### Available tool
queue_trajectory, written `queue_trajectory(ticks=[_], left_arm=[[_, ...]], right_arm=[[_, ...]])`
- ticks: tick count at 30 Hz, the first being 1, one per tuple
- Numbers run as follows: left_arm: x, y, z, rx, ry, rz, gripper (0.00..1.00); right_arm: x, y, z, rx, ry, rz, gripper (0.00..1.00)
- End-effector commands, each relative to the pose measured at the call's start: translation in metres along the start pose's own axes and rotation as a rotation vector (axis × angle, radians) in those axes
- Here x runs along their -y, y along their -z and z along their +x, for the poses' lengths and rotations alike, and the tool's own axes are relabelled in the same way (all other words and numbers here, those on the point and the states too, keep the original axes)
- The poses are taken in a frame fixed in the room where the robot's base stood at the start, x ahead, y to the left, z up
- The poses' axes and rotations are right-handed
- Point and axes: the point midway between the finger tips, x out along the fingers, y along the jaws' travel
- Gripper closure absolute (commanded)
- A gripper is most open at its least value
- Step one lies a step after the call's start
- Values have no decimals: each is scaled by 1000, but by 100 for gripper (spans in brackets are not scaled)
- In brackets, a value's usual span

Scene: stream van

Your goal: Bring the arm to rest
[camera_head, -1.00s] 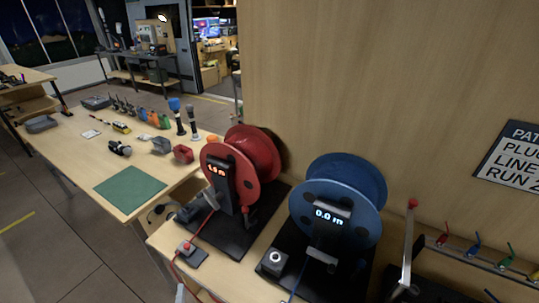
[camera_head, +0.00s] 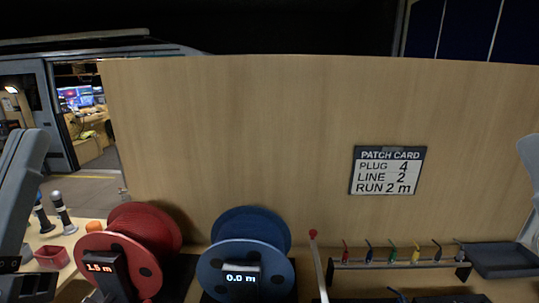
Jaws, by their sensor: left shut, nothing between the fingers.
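My left gripper (camera_head: 34,287) is at the lower left corner, under its grey arm link. It is dark, cut by the frame edge, shut and empty. It is left of the red cable reel (camera_head: 150,240), apart from it. A grey link of my right arm (camera_head: 529,165) shows at the right edge; its gripper is not in view. The red reel's display reads about 1.5 m. The blue reel (camera_head: 252,232) beside it reads 0.0 m.
A patch card (camera_head: 387,188) on the wooden panel (camera_head: 250,130) reads PLUG 4, LINE 2, RUN 2 m. A rack (camera_head: 395,264) of coloured plugs, a dark tray (camera_head: 500,260) and a red-knobbed lever (camera_head: 317,262) stand right of the reels. A red bin (camera_head: 53,256) is at left.

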Motion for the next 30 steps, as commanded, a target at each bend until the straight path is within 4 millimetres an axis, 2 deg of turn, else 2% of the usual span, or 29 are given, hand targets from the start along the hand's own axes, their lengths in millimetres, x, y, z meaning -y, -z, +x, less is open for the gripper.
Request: queue_trajectory(ticks=[1,2,3,4,11,21,25,30], left_arm=[[-12,25,-5,-57,-71,-102,100],[-22,30,-11,-65,-125,-168,100],[-33,34,-8,-50,-176,-253,100],[-30,52,12,-50,-167,-241,100],[-25,115,78,-46,-163,-233,100],[-18,229,194,-44,-162,-231,100],[-16,256,221,-43,-162,-230,100],[-15,265,231,-43,-162,-230,100]], right_arm=[[0,0,0,0,0,0,50],[0,0,0,0,0,0,50],[0,4,5,1,0,0,50],[0,22,25,3,0,0,50],[0,86,93,-1,0,0,50],[-1,196,213,0,0,0,50],[-1,223,241,0,0,0,50],[-1,232,251,0,0,0,50]])
